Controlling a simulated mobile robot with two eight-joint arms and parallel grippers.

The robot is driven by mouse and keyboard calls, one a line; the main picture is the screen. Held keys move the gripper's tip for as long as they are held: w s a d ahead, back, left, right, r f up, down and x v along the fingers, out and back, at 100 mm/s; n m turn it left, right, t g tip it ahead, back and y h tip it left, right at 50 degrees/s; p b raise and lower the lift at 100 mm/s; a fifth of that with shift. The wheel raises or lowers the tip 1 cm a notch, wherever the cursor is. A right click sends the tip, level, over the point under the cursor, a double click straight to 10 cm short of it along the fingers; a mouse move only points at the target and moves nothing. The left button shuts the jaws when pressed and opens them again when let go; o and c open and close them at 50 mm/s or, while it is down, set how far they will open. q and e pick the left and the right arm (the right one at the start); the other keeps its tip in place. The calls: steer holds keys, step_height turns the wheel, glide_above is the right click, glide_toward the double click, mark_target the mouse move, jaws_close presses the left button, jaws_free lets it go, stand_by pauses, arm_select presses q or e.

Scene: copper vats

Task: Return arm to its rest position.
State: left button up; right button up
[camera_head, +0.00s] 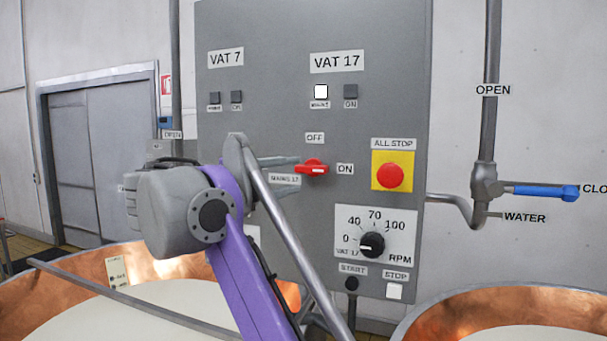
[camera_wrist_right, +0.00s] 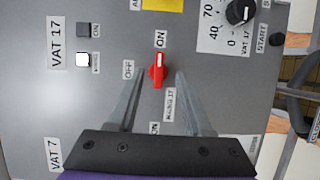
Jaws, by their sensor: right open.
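My right gripper (camera_head: 288,172) is in front of the grey control panel (camera_head: 270,40), at the end of my purple arm. In the right wrist view its two fingers (camera_wrist_right: 160,78) are spread apart with nothing held. The red rotary switch (camera_head: 311,167) lies just beyond the fingertips and between them in the right wrist view (camera_wrist_right: 158,72). Its white mark points toward the ON label; OFF is above it in the head view. I cannot tell whether a finger touches it. My left gripper is not in view.
A white lamp (camera_head: 321,92) is under VAT 17. The all-stop button (camera_head: 391,176), RPM knob (camera_head: 372,245) and blue valve lever (camera_head: 545,192) are to the right. Copper vats stand below left (camera_head: 90,290) and right (camera_head: 500,305). A grey bar (camera_head: 130,298) crosses the left vat.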

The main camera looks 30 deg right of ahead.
steer(key=shift+s+a, duration=0.15)
steer(key=shift+a, duration=0.2)
steer(key=s+d+f+g+y, duration=0.15)
steer(key=f+y, duration=0.25)
steer(key=f, duration=0.8)
steer(key=s+f+y, duration=0.3)
steer(key=f+y, duration=0.1)
steer(key=f, duration=0.9)
steer(key=s+a+f+m+y, duration=0.1)
steer(key=s+a+f+y, duration=0.2)
steer(key=f, duration=0.7)
steer(key=s+a+f+m+t+y, duration=0.1)
steer(key=s+a+f+y, duration=0.1)
steer(key=s+f, duration=0.5)
steer(key=s+a+f+m+t+y, duration=0.1)
steer(key=s+a+f+y, duration=0.2)
steer(key=f, duration=1.1)
steer(key=shift+s+a+f+y, duration=0.35)
steer(key=shift+s+y, duration=0.25)
steer(key=shift+s, duration=0.45)
